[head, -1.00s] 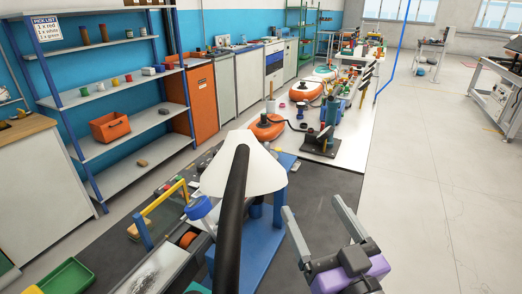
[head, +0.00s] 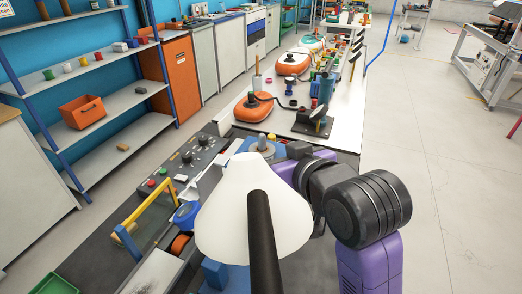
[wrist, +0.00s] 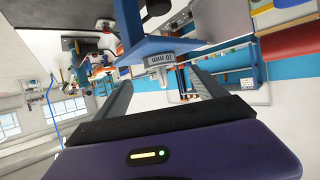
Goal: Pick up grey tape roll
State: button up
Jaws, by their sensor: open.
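My gripper (wrist: 160,90) is open in the wrist view, with its two grey fingers apart and nothing clearly held between them. In the head view my purple and black arm reaches behind a white lampshade (head: 250,205), which hides the fingers. A small grey round thing (head: 262,143) shows just above the shade. I cannot tell whether it is the grey tape roll, and I see no other clear tape roll in that colour.
The lampshade and its black pole stand in front of the bench. A yellow-handled frame (head: 145,208) and a control box with knobs (head: 190,160) are at left. Open floor (head: 440,200) is at right.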

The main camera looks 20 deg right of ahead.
aim_at(264, 150)
jog(key=x, duration=0.5)
jog(key=shift+w+a+f, duration=0.1)
jog(key=shift+w+f, duration=0.2)
jog(key=shift+f, duration=0.05)
jog(key=shift+c, duration=0.2)
jog(key=c, duration=1.4)
